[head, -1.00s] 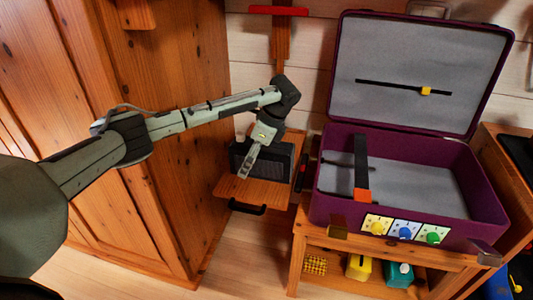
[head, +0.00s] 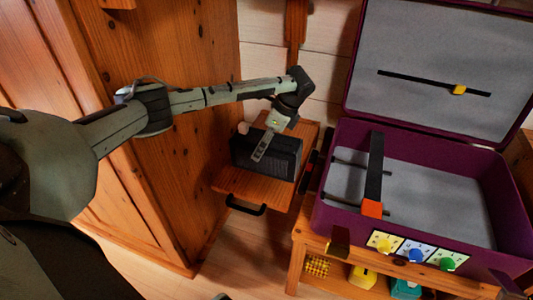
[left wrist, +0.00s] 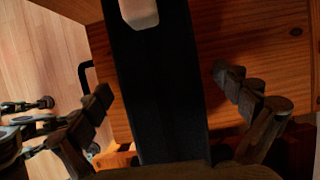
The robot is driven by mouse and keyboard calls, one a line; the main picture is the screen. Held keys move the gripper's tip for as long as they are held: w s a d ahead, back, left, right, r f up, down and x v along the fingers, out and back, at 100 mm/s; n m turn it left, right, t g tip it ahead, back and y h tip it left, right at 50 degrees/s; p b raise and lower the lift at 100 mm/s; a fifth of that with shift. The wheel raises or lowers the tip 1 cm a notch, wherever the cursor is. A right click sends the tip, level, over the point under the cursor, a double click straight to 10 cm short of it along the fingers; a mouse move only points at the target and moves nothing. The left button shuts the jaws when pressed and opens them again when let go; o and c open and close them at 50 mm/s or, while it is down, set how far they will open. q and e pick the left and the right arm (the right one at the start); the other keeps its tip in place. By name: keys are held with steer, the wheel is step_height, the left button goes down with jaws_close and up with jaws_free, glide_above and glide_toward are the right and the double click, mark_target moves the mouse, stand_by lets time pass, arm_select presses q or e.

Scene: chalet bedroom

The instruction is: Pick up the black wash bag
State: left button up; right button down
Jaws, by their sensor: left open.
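The black wash bag (head: 284,160) is a dark box-like bag standing on the small wooden shelf (head: 232,181) beside the wardrobe. My left gripper (head: 259,152) is over the bag in the head view and covers part of its front. In the left wrist view the bag (left wrist: 160,95) runs as a dark band between the spread fingers of my left gripper (left wrist: 163,85). Wood shows between the bag and each finger, and the gripper is open. My right gripper is not in view.
A small white object (head: 243,128) stands at the shelf's back left, by the bag. The wardrobe (head: 170,170) rises close on the left. An open purple suitcase (head: 335,215) lies on a wooden bench to the right. A black handle (head: 246,206) sticks out at the shelf's front.

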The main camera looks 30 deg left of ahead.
arm_select(q)
steer(key=shift+x, duration=1.2)
steer(key=c, duration=1.4)
steer(key=shift+c, duration=0.7)
steer(key=shift+r, duration=0.15)
